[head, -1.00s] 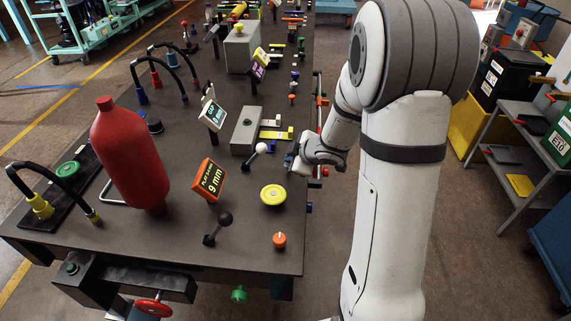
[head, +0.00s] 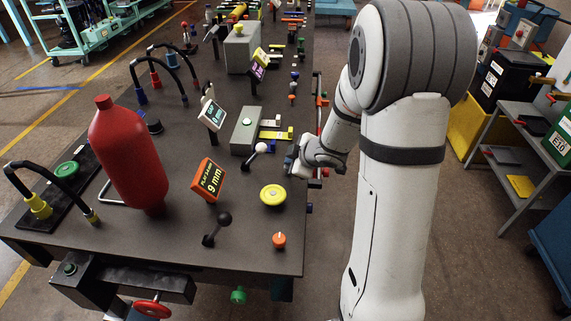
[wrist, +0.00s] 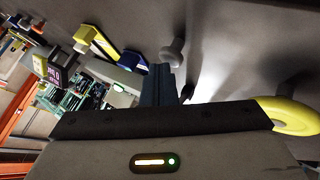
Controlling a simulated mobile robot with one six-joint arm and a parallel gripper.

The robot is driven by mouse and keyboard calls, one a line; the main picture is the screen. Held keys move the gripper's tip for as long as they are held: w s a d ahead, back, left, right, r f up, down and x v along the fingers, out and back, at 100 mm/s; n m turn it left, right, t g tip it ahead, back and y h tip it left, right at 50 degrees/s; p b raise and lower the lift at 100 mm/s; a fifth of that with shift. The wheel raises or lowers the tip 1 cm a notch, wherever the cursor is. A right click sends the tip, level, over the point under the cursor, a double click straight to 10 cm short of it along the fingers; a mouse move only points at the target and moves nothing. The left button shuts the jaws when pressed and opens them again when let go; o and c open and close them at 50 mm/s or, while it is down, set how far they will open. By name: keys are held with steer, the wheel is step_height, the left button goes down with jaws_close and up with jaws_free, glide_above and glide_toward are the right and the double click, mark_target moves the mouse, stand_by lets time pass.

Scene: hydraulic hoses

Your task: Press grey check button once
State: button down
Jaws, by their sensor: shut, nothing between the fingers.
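My gripper (head: 291,166) hangs over the right edge of the dark bench, right of a white-ball lever (head: 261,147), its fingertips pointing left. In the wrist view its dark fingers (wrist: 165,82) are together and empty. A pale grey round-headed knob (wrist: 173,50) shows just beyond the fingertips, apart from them as far as I can see. I cannot tell whether it is the grey check button or the white-ball lever.
A yellow knob (head: 273,195), an orange knob (head: 279,240) and a black-ball lever (head: 224,219) stand nearer on the bench. A red bottle (head: 130,155) and an orange "9 mm" display (head: 208,179) are left.

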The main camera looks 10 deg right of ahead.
steer(key=shift+r+p, duration=1)
steer(key=shift+p, duration=0.1)
step_height(320, 180, up, 5)
steer(key=p, duration=0.5)
stand_by(0.4)
